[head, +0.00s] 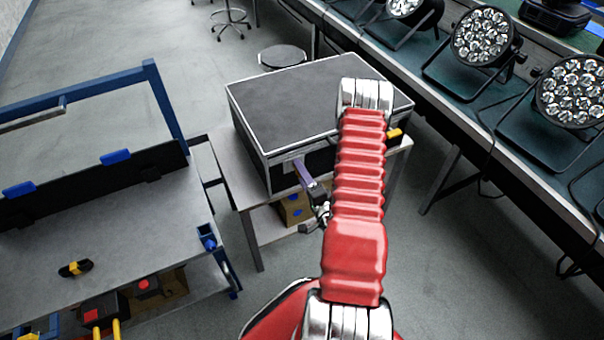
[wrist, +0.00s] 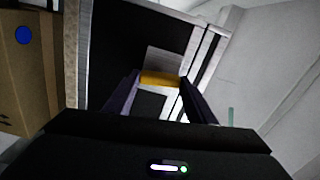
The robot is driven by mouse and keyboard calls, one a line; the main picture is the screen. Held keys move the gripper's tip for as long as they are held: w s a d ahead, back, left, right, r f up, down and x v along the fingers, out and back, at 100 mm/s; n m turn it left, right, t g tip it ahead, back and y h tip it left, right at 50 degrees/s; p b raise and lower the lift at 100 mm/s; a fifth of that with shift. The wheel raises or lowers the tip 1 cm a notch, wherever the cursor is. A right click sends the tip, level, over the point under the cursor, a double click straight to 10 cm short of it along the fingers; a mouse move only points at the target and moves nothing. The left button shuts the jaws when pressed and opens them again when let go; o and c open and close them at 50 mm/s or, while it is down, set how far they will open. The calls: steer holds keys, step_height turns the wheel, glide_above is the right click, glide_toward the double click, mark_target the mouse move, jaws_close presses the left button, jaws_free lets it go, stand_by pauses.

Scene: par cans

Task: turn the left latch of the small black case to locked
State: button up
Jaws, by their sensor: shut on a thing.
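The small black case (head: 300,95) has silver edges and stands closed on a small grey table. Its front face fills the middle of the wrist view (wrist: 125,45). The left latch (wrist: 162,78) is a yellow bar by a grey plate, lying across between my fingertips. My gripper (wrist: 161,80) is shut on this latch, with one dark purple finger at each end. In the head view my gripper (head: 299,165) is at the left part of the case front and hides the left latch. The other yellow latch (head: 395,134) shows to the right of my arm.
The small table (head: 232,170) carries the case, with a cardboard box (head: 290,212) on its lower shelf. A blue-framed workbench (head: 120,230) stands at left. A long bench (head: 500,130) with several par cans runs along the right. Floor shows between them.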

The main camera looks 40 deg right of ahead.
steer(key=shift+a+f+m, duration=0.15)
steer(key=shift+m, duration=0.65)
steer(key=o, duration=1)
steer(key=shift+o, duration=0.2)
steer(key=shift+s, duration=0.1)
steer(key=v, duration=1.3)
steer(key=shift+s, duration=0.25)
